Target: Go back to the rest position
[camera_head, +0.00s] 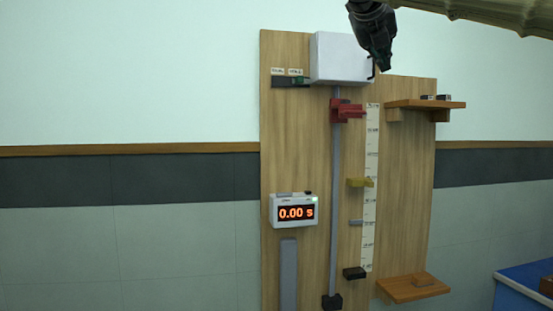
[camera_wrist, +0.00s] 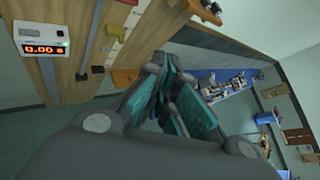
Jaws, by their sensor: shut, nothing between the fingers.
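My gripper (camera_head: 385,66) hangs at the top of the head view, in front of the upper right part of a wooden panel and beside the white box (camera_head: 338,57). In the wrist view my gripper (camera_wrist: 178,62) fills the middle, its fingers together with nothing between them. The wooden panel (camera_head: 300,150) stands upright against the wall. A timer (camera_head: 294,210) on the panel reads 0.00 s.
A blue-topped bench (camera_head: 525,280) is at the lower right. The wall left of the panel is clear.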

